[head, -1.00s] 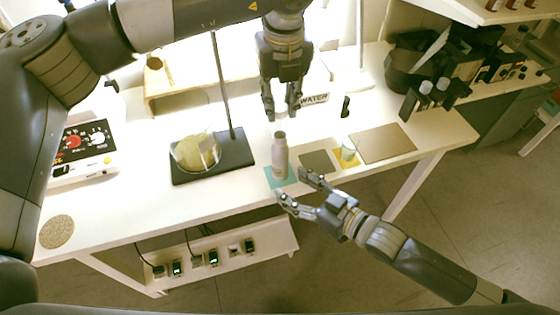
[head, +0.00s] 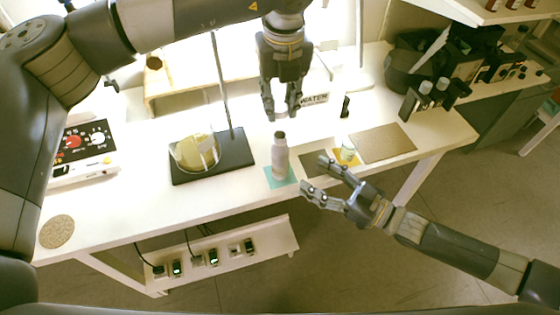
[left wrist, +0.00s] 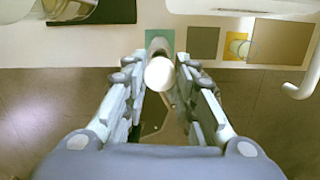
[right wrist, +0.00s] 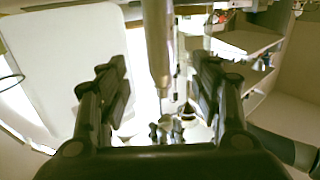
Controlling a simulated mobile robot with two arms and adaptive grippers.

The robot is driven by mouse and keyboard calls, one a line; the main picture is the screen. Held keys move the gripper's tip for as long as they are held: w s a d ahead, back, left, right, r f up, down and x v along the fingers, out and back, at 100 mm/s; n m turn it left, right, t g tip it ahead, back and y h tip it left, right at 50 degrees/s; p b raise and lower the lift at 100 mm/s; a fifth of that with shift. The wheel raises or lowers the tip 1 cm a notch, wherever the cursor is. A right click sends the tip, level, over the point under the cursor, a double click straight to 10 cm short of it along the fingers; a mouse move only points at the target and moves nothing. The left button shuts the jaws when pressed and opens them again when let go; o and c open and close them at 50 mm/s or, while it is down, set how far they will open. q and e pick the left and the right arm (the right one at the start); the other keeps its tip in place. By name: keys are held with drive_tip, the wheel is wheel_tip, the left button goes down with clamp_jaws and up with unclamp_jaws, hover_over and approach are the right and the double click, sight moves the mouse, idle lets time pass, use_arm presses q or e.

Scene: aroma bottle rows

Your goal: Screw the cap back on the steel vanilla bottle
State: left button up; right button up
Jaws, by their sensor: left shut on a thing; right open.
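The steel bottle (head: 280,160) stands upright on a teal mat (head: 279,183), its neck dark and uncapped. In the head view my left gripper (head: 281,112) points down above the bottle's neck. In the left wrist view that gripper (left wrist: 160,65) is shut on a round white cap (left wrist: 159,75), with the bottle (left wrist: 158,46) partly hidden behind it. My right gripper (head: 313,174) is open and empty, to the right of the bottle and apart from it.
A beaker (head: 194,153) is at the black stand base (head: 234,157) on the left. Dark bottles and boxes crowd the back right. The front-left table is mostly clear.

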sight(287, 161)
drive_tip(key=x, duration=1.1)
drive_tip(key=shift+w+a, duration=0.1)
drive_tip(key=shift+a, duration=0.2)
clamp_jaws()
use_arm(q)
drive_tip(key=shift+f, duration=2.5)
